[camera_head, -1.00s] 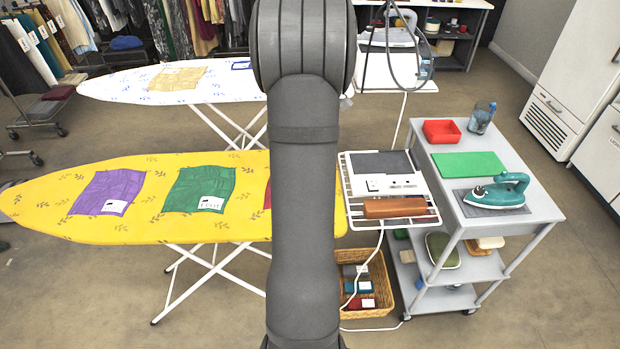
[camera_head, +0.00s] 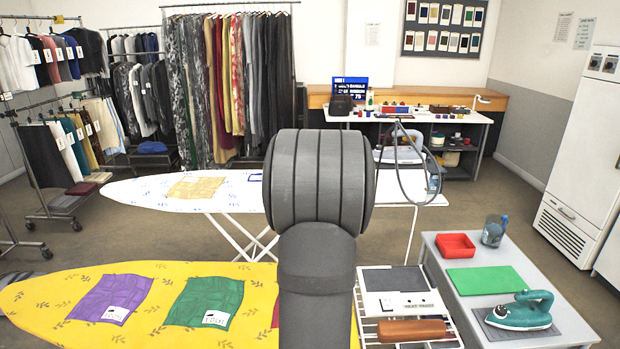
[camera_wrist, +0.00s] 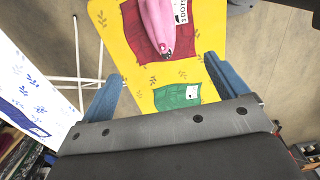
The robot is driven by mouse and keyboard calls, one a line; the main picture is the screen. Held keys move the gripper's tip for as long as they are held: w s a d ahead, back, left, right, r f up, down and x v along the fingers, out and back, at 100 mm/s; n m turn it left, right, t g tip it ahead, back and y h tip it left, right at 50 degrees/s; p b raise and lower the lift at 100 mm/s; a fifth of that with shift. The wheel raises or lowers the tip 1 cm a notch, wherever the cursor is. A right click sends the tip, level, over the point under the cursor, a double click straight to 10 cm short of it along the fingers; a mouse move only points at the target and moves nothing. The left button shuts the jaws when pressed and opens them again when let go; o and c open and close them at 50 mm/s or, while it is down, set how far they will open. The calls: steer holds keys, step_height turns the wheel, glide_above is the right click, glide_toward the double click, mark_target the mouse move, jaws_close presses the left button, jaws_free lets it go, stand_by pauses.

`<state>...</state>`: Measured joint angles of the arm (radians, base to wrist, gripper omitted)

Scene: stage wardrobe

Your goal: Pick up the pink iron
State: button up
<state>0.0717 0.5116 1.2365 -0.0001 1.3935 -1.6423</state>
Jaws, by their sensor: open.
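A pink iron (camera_wrist: 157,25) shows in part at the top of the wrist view. It is on a red cloth (camera_wrist: 130,30) on the yellow ironing board (camera_wrist: 150,80), and the frame edge cuts it off. In the head view my arm hides it. My gripper (camera_wrist: 165,88) is open, with blue fingers spread apart and nothing between them. The iron appears beyond the fingertips, apart from them. My gripper is hidden behind my arm in the head view.
The yellow board (camera_head: 50,305) also bears purple and green cloths. A teal iron (camera_head: 520,312) stands on the grey cart (camera_head: 570,325) at right, with a red tray (camera_head: 456,246) and green mat (camera_head: 486,281). A white-topped board (camera_head: 130,190) stands behind.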

steer(key=c, duration=0.8)
steer(key=s+a+f+t+h, duration=0.2)
steer(key=a+f+h, duration=0.2)
steer(key=a+h, duration=0.15)
steer(key=shift+c, duration=0.2)
steer(key=shift+y, duration=0.45)
steer(key=x, duration=1.1)
steer(key=shift+s+d+f, duration=0.1)
steer(key=shift+d+f, duration=0.05)
steer(key=shift+f, duration=0.1)
steer(key=shift+x, duration=2.6)
